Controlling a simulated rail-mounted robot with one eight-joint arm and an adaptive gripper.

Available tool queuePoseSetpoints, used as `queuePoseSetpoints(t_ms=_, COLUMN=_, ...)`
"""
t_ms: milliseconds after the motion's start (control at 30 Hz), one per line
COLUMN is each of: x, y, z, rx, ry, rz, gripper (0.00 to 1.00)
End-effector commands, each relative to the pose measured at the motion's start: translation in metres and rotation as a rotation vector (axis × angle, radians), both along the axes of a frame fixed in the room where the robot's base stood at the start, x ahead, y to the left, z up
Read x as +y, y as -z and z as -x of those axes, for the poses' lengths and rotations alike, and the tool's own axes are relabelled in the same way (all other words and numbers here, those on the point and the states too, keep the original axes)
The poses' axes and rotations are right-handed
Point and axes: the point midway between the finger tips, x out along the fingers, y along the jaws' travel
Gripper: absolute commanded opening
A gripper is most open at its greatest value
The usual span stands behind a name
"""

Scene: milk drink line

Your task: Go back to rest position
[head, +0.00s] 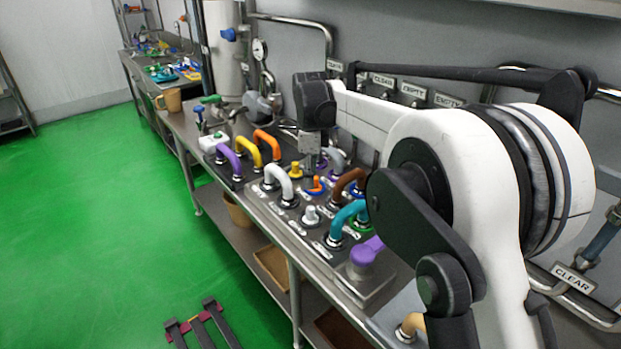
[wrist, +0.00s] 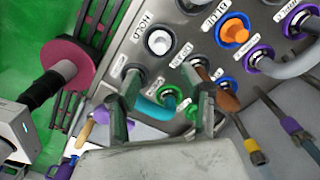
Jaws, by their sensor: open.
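My gripper (head: 309,152) hangs from the end of my white arm over the valve panel (head: 262,208) in the head view, partly hidden by distance and the arm's dark joint. In the wrist view my gripper (wrist: 166,90) has its two fingers spread apart, with nothing held between them. A teal handle (wrist: 152,110) shows between and behind the fingers. A brown handle (wrist: 228,101) shows just beside the right finger; I cannot tell whether they touch. A white knob (wrist: 158,42) labelled HOLD and an orange knob (wrist: 234,29) lie beyond the fingertips.
The panel carries purple (head: 229,158), yellow (head: 249,146), orange (head: 268,142) and white (head: 280,178) handles. A purple knob (head: 364,252) stands at its near end. Pipes with hanging labels line the wall behind. A tan mug (head: 171,100) stands farther along. The green floor is open at left.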

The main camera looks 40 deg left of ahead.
Motion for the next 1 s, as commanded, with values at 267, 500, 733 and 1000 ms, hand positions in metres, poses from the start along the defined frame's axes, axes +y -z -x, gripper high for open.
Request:
queuePoseSetpoints(t_ms=267, x=0.0, y=0.0, z=0.0, rx=0.0, ry=0.0, rz=0.0, gripper=0.42)
queuePoseSetpoints(t_ms=500, x=-0.001, y=0.0, z=0.0, rx=-0.001, ry=-0.001, rz=-0.001, gripper=0.42)
queuePoseSetpoints(t_ms=733, x=-0.043, y=-0.026, z=-0.018, rx=-0.023, ry=-0.049, rz=-0.023, gripper=0.42)
queuePoseSetpoints(t_ms=1000, x=-0.147, y=-0.078, z=-0.042, rx=-0.093, ry=-0.182, rz=-0.066, gripper=0.42)
